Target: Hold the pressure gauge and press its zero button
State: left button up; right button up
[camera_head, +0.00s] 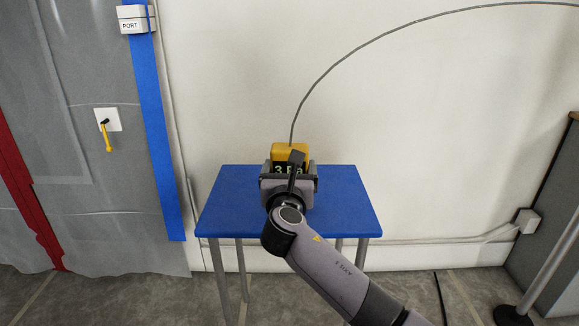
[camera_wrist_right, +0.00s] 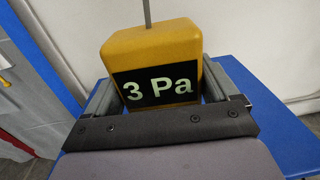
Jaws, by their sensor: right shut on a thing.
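The pressure gauge is a yellow box (camera_head: 290,149) with a black display, at the back middle of a small blue table (camera_head: 231,205). In the right wrist view the gauge (camera_wrist_right: 153,46) reads "3 Pa", and a thin grey tube rises from its top. My right gripper (camera_head: 288,172) reaches in from the lower right and is shut on the gauge, one finger on each side of it. The right gripper's fingers also show in the wrist view (camera_wrist_right: 165,88). No zero button can be made out on the visible faces. My left gripper is not in view.
The grey tube (camera_head: 370,45) arcs from the gauge to the upper right along the white wall. At left, a grey plastic sheet with blue tape (camera_head: 151,130) carries a white "PORT" box (camera_head: 133,19) and a yellow-handled fitting (camera_head: 107,133). A post (camera_head: 552,262) stands at right.

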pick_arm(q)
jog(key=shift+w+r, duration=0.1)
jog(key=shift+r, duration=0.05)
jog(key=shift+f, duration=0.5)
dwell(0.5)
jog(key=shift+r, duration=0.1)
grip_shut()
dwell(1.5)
